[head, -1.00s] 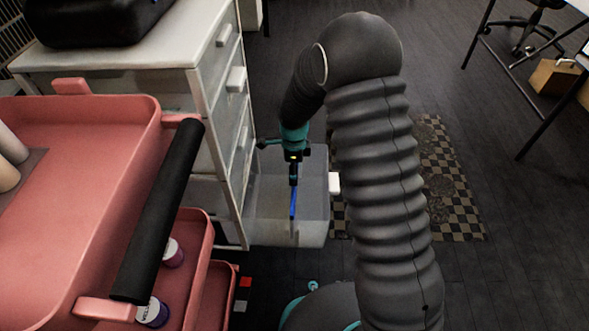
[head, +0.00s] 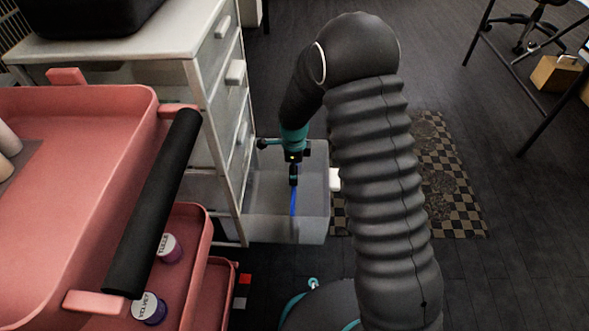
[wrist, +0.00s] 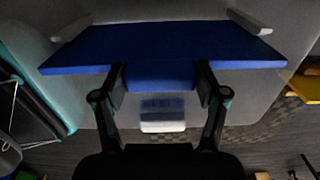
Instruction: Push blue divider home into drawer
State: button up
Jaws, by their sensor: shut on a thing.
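The blue divider (head: 293,203) is inside the open translucent drawer (head: 262,226) of the white cabinet. In the head view it shows as a thin upright blue strip, seen nearly edge-on. My gripper (head: 293,183) is above the drawer, pointing down, shut on the divider's upper part. In the wrist view the divider (wrist: 205,45) is a wide blue panel with a narrower tab between my fingertips (wrist: 160,78). Two pale ridges (wrist: 250,20) lie near the panel's far corners, close to its ends. I cannot tell how deep the divider's lower edge sits.
The white cabinet (head: 185,45) stands left of the drawer, its upper drawers shut. A pink cart (head: 85,200) with a black handle (head: 155,205) and bead jars (head: 150,308) is at left. A checkered mat (head: 452,185) lies right, with open dark floor beyond.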

jog(key=shift+f+b, duration=0.55)
jog(key=shift+f, duration=0.4)
jog(key=o, duration=1.7)
notch_tip(320, 180, up, 12)
